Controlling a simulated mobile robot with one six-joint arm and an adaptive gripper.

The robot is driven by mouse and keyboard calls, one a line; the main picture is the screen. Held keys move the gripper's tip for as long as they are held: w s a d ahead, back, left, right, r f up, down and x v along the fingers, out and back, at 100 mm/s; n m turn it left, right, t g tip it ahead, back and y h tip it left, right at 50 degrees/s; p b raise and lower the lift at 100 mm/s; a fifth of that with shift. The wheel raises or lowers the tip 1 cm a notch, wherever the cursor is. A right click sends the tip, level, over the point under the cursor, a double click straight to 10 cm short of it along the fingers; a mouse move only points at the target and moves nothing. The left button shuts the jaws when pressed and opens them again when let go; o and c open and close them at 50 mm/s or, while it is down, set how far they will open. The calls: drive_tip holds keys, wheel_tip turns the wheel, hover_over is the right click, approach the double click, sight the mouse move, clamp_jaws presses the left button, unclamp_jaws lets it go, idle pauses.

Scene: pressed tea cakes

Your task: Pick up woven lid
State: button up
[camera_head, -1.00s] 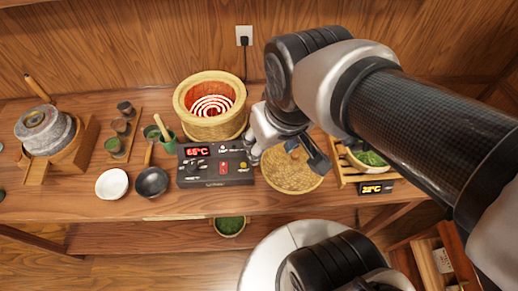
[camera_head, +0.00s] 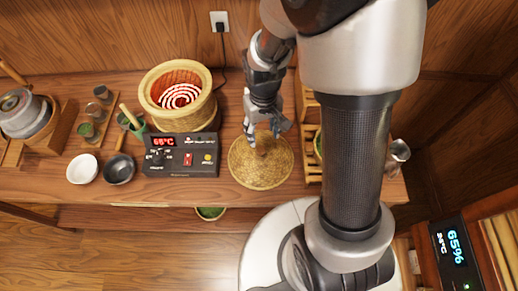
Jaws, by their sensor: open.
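The woven lid (camera_head: 262,170) is a round, straw-coloured disc with a knob at its middle. It lies on the wooden table near the front edge, right of the control box. My gripper (camera_head: 265,136) is open above the lid's back half, pointing down, with its fingertips around or close to the knob. The fingers partly hide the knob, so I cannot tell whether they touch it. The lid looks flat on the table.
A woven basket (camera_head: 180,94) with a glowing red coil stands back left of the lid. The control box (camera_head: 182,156) sits just left of the lid. A wooden rack (camera_head: 313,155) stands close on the right. White and dark bowls sit further left.

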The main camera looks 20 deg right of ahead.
drive_tip(key=b, duration=0.1)
hover_over(261, 149)
drive_tip(key=f, duration=0.6)
drive_tip(key=shift+s+d, duration=0.15)
drive_tip(key=shift+s, duration=0.05)
drive_tip(key=shift+w+f+b, duration=0.2)
drive_tip(key=shift+f+b, duration=0.9)
drive_tip(key=shift+f, duration=1.6)
drive_tip(key=shift+a, duration=0.2)
drive_tip(key=shift+c, duration=0.5)
clamp_jaws()
